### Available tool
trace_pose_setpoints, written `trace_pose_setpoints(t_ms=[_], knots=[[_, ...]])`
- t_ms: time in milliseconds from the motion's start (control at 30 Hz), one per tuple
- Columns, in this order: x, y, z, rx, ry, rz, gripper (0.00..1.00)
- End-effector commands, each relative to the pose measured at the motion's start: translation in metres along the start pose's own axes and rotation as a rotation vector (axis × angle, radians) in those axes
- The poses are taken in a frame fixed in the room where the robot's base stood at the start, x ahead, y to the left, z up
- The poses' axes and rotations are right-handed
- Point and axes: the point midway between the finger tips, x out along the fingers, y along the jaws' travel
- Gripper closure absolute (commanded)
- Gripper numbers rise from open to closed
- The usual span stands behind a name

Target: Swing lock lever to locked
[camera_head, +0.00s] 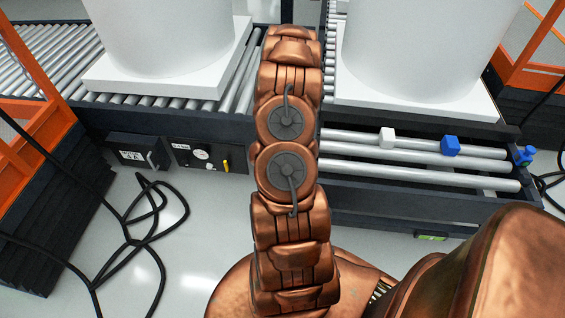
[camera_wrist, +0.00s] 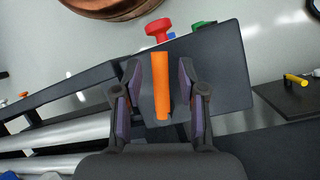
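An orange bar (camera_wrist: 160,85), which looks like the lock lever, shows in the wrist view in front of a dark panel (camera_wrist: 222,70). My gripper (camera_wrist: 159,68) is open, with one dark finger on each side of the bar. A visible gap lies between each finger and the bar, so neither finger appears to touch it. In the head view my copper arm hides the gripper and the lever.
A red knob (camera_wrist: 158,28) and a green part (camera_wrist: 203,25) sit just beyond the bar. A yellow handle (camera_head: 226,165) is on the conveyor's front. White tanks (camera_head: 160,35) stand on roller conveyors. Black cables (camera_head: 130,235) lie on the floor at left.

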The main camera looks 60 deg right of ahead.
Motion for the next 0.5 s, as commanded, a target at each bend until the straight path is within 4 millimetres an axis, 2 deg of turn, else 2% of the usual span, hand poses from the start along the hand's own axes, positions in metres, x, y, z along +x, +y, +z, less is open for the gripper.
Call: trace_pose_setpoints(t_ms=[333, 500], knots=[[-0.003, -0.001, 0.0, -0.001, 0.002, -0.001, 0.57], [-0.022, -0.001, -0.001, -0.001, 0.004, -0.003, 0.57]])
